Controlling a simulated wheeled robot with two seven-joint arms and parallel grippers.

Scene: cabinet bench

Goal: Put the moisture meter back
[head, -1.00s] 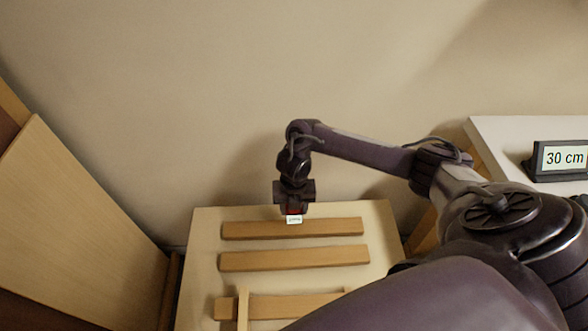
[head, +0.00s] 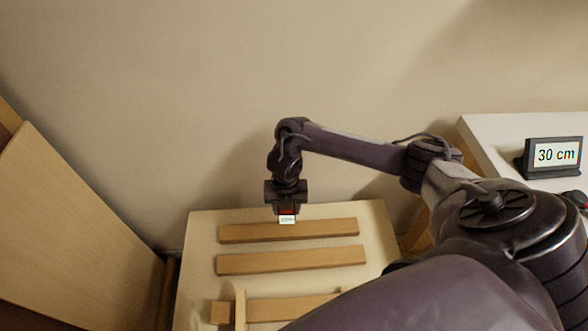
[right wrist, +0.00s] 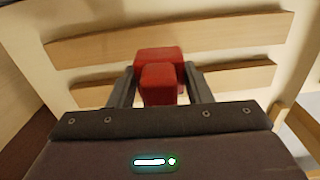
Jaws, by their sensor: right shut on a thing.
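My right gripper (head: 287,208) is shut on a small red thing with a white face, which I take to be the moisture meter (head: 287,219). In the right wrist view, the red body of the moisture meter (right wrist: 160,78) sits between the two fingers. The gripper points down at the back edge of a pale board with wooden slats (head: 200,262). In the head view the meter overlaps the top edge of the back slat (head: 320,230). I cannot tell whether it touches. My left gripper is not in view.
A middle slat (head: 290,260) and a front slat (head: 290,308) lie across the board. A wooden panel (head: 75,225) stands at the left. A white surface (head: 490,140) at the right bears a "30 cm" sign (head: 556,155). The plain wall is behind.

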